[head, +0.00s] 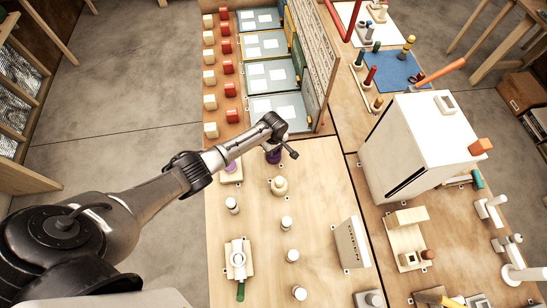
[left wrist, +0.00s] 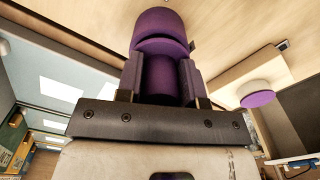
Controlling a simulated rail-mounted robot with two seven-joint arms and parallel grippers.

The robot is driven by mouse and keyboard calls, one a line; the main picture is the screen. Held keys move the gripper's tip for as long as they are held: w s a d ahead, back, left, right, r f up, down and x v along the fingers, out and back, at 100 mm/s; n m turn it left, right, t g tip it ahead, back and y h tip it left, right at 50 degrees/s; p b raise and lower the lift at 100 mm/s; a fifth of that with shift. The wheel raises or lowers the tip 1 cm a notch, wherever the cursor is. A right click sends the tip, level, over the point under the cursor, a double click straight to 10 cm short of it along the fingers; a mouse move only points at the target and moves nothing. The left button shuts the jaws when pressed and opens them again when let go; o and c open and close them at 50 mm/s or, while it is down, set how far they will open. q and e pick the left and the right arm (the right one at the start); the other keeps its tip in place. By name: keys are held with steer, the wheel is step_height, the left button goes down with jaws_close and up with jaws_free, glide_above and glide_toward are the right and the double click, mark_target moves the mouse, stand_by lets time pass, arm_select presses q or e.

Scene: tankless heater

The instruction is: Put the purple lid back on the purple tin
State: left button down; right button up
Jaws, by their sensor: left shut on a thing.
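My left gripper (head: 273,148) points down over the far left part of the wooden table. In the left wrist view its fingers (left wrist: 160,82) are shut on the narrow purple grip of what looks like the purple lid (left wrist: 164,52). A wider purple body, which looks like the purple tin (left wrist: 160,22), lies directly beyond the lid. I cannot tell whether lid and tin touch or are slightly apart. In the head view purple (head: 273,157) shows just under the gripper, partly hidden by it. My right gripper is not in view.
A pale block with a purple disc (left wrist: 258,98) stands beside the gripper; the disc also shows in the head view (head: 231,167). A cream pot (head: 279,186) stands close in front. Several white-topped jars and a board (head: 352,243) stand nearer. A large white box (head: 415,145) is at right.

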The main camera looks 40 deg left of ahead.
arm_select(q)
steer(key=shift+f+b, duration=0.3)
steer(key=shift+f, duration=0.1)
stand_by(0.3)
steer(key=c, duration=0.7)
jaws_free()
steer(key=shift+o, duration=0.2)
step_height(320, 180, up, 12)
steer(key=shift+f+p, duration=0.1)
steer(key=shift+p, duration=0.95)
steer(key=shift+r, duration=1)
